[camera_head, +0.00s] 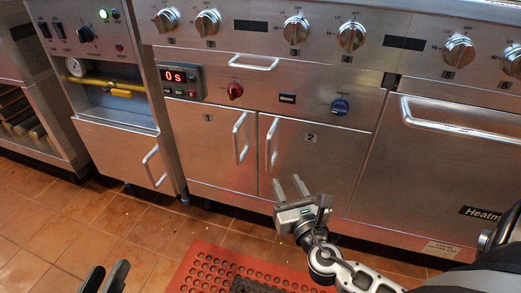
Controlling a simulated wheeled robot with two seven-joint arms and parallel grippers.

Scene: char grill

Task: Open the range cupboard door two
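Cupboard door two (335,163) is a steel door marked with a "2" plate. It looks shut, flush with the range front. Its vertical bar handle (270,143) is on its left side. My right gripper (290,186) is in front of the lower left part of this door, below the handle and apart from it. Its two fingers are spread and point upward, with nothing between them. My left gripper (105,276) is at the bottom left edge of the view, over the floor. Its two dark fingers are apart and empty; the rest is cut off.
Door one (212,163) is shut, its handle (240,138) close beside door two's. Knobs and a timer (181,82) sit above. An oven door (440,170) stands at right. A red perforated mat (205,270) lies on the tiled floor, which is otherwise mostly clear.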

